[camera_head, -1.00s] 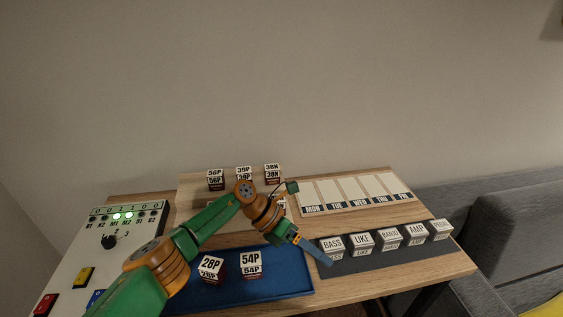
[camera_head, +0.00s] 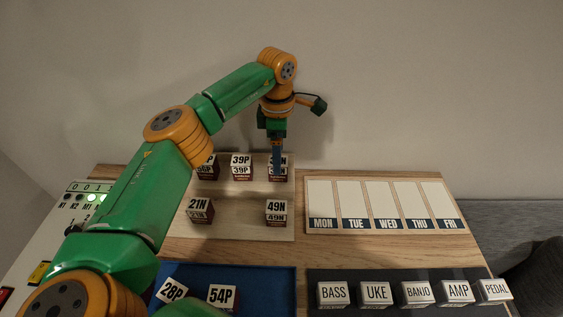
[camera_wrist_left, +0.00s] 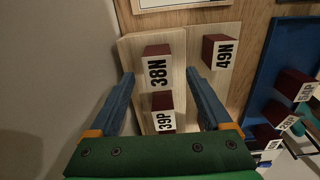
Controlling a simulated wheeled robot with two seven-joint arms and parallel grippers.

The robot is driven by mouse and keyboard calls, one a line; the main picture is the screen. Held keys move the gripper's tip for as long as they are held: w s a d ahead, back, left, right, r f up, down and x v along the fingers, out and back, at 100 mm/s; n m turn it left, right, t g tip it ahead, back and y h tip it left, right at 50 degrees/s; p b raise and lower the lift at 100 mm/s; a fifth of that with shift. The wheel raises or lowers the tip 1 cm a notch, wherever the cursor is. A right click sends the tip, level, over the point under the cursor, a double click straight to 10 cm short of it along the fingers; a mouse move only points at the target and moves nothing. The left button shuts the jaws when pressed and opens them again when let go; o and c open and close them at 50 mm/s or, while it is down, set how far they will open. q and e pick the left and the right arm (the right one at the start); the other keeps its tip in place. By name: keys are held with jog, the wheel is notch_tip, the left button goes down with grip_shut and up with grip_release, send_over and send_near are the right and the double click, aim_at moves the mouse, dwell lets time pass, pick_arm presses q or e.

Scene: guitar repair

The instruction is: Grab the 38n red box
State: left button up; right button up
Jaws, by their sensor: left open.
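The 38N box (camera_wrist_left: 157,74) is dark red with a white label and stands on the pale wooden board. In the left wrist view it lies between the two open fingers of my left gripper (camera_wrist_left: 164,92), apart from both. In the head view my left gripper (camera_head: 277,158) points down right over the 38N box (camera_head: 278,174) and hides most of its label. The box stands at the back right of the board. My right gripper does not show.
The 39P box (camera_head: 241,168) stands close by on the left. The 49N (camera_head: 276,212) and 21N (camera_head: 200,210) boxes stand nearer on the board (camera_head: 238,225). A blue tray (camera_head: 255,283) holds 28P and 54P. A weekday chart (camera_head: 382,205) lies to the right.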

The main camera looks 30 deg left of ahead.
pick_arm(q)
notch_tip(320, 180, down, 4)
jog(key=shift+w+a+r, duration=0.1)
jog(key=shift+w, duration=0.05)
grip_shut()
